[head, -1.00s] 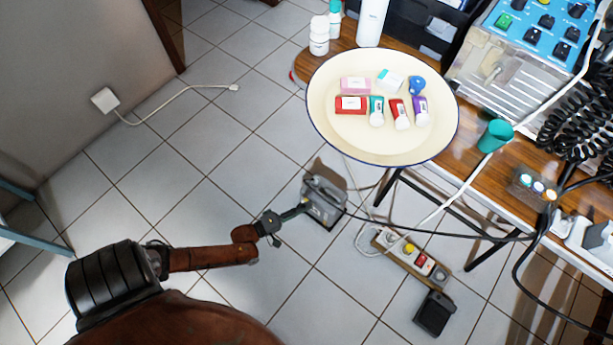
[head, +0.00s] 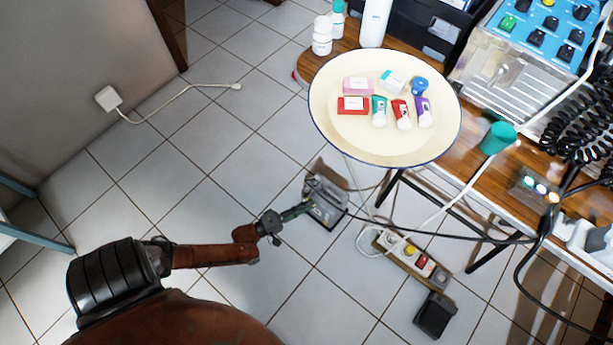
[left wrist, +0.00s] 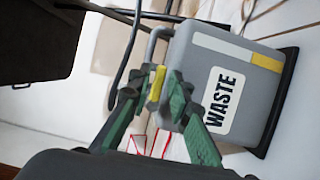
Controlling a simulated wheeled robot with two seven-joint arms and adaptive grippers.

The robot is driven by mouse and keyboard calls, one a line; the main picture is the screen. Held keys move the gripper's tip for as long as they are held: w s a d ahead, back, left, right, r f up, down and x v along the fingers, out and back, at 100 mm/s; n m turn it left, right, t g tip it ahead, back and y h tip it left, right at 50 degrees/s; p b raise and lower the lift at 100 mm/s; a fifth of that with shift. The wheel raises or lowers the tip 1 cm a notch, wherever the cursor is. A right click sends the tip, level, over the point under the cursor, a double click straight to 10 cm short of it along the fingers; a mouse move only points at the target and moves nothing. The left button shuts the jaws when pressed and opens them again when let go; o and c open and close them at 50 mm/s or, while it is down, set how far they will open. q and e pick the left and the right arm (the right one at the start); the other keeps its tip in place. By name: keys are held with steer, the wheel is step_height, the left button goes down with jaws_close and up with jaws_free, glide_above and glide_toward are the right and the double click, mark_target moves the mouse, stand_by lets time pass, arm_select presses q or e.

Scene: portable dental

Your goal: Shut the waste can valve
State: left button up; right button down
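The waste can (head: 326,203) is a grey box standing on the floor below the round tray. In the left wrist view the can (left wrist: 245,65) shows close up with a white WASTE label. A small yellow lever, the valve (left wrist: 157,83), is at its left side by a grey pipe. My left gripper (head: 298,211) reaches the can's left side from the left. In the left wrist view its green fingertips (left wrist: 158,78) stand on either side of the yellow lever, close to it; I cannot tell whether they press on it. My right gripper is not in view.
A round cream tray (head: 335,140) with small boxes and tubes stands above and right of the can. A power strip (head: 412,262) and a dark cable (head: 440,232) lie right of it. A wooden table (head: 480,190) runs along the right.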

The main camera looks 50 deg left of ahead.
arm_select(q)
steer(key=shift+o, duration=0.8)
steer(key=shift+d, duration=0.1)
steer(key=s+a, duration=0.2)
steer(key=s, duration=0.9)
steer(key=shift+s, duration=0.4)
